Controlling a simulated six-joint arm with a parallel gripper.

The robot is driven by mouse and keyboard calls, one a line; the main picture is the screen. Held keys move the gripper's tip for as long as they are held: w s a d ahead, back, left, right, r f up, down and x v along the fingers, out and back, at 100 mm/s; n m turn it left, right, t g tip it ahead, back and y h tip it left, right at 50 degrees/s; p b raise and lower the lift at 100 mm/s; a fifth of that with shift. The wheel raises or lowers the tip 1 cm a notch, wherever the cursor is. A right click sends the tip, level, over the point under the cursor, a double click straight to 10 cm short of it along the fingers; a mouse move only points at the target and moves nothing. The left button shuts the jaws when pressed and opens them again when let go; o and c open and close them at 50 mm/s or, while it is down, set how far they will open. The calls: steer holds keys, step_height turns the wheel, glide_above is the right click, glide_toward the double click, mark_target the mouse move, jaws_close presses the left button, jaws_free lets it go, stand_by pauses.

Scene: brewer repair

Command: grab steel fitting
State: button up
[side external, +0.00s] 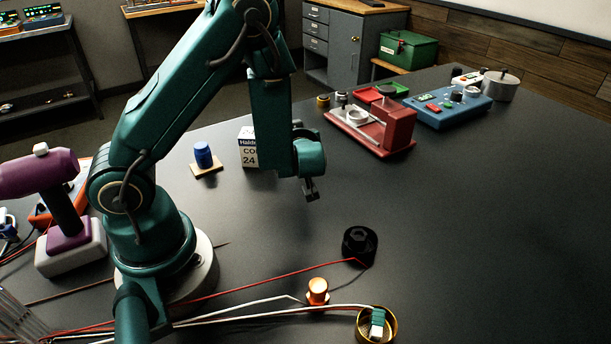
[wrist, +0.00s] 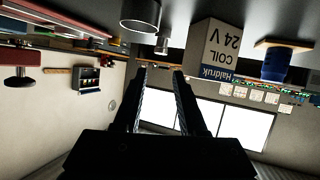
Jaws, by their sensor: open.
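My gripper (side external: 311,192) hangs above the dark table near its middle, with its jaws open and empty. In the wrist view, which is upside down, its two fingers (wrist: 158,76) reach forward with a gap between them. A grey metal cylinder (wrist: 140,15), which looks like the steel fitting, stands on the table at the top of the wrist view, apart from the fingers and slightly left of their gap. A smaller metal piece (wrist: 162,44) shows beyond it. I cannot pick out the large cylinder in the side view; my arm may hide it.
A white-and-grey coil box (side external: 248,147) stands behind my gripper, beside a blue cylinder (side external: 203,154) on a wooden base. A red fixture (side external: 385,130) stands at the back. A black knob (side external: 360,244), orange part (side external: 317,291) and brass ring (side external: 391,325) lie in front. The table's right is clear.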

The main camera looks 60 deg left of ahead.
steer(key=x, duration=0.5)
steer(key=shift+a+f, duration=0.1)
steer(key=shift+a, duration=0.1)
steer(key=shift+f+x, duration=0.1)
steer(key=shift+x, duration=1.2)
steer(key=shift+f+x, duration=0.15)
steer(key=shift+x, duration=1.15)
steer(key=shift+d, duration=0.15)
jaws_close()
